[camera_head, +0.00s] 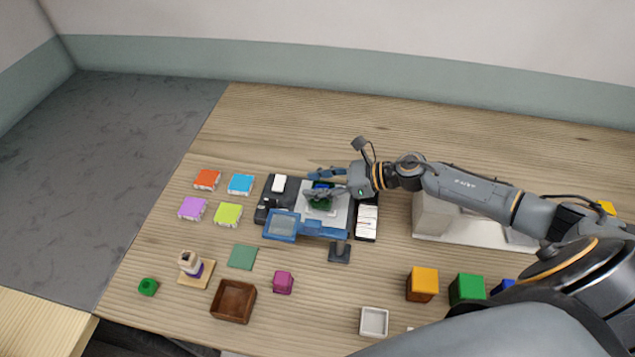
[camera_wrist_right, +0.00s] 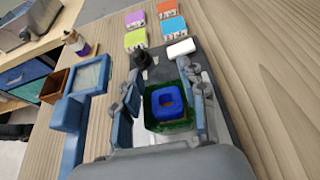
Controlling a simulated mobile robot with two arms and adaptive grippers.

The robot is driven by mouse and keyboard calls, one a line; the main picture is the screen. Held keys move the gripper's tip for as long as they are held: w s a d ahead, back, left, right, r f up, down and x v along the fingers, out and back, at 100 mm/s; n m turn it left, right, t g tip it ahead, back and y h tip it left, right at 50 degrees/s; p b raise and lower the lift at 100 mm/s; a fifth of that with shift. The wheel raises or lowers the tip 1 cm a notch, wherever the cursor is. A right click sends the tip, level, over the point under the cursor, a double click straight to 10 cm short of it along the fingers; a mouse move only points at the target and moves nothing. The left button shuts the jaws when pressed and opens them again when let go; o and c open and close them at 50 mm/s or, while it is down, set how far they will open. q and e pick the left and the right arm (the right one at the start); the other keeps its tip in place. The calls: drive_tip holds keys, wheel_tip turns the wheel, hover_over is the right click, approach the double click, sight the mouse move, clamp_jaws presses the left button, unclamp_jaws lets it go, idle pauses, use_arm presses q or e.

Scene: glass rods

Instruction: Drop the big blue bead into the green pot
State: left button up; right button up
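The green pot (camera_head: 320,204) stands on a white plate of a dark bench device; it also shows in the wrist view (camera_wrist_right: 150,112). The big blue bead (camera_wrist_right: 172,103), squarish with a hole, lies within the pot's outline in the wrist view. In the head view the bead (camera_head: 321,185) shows at the pot's top. I cannot tell how deep it sits. My right gripper (camera_head: 326,184) is directly over the pot. Its fingers (camera_wrist_right: 162,105) are spread on either side of the bead and pot, with gaps to the bead. My left gripper is not in view.
A blue-framed tool (camera_head: 281,225) lies in front of the device. Orange, blue, purple and lime tiles (camera_head: 228,214) lie at left. A brown wooden box (camera_head: 233,300), a magenta block (camera_head: 284,282) and a white tray (camera_head: 374,322) stand nearer. The wood behind the device is clear.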

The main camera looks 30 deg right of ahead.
drive_tip(key=shift+o, duration=0.8)
drive_tip(key=shift+s+d, duration=0.1)
drive_tip(key=shift+d, duration=0.05)
drive_tip(key=v, duration=1.1)
drive_tip(key=shift+s+d+r, duration=0.15)
drive_tip(key=shift+s+d, duration=0.05)
drive_tip(key=shift+s, duration=0.05)
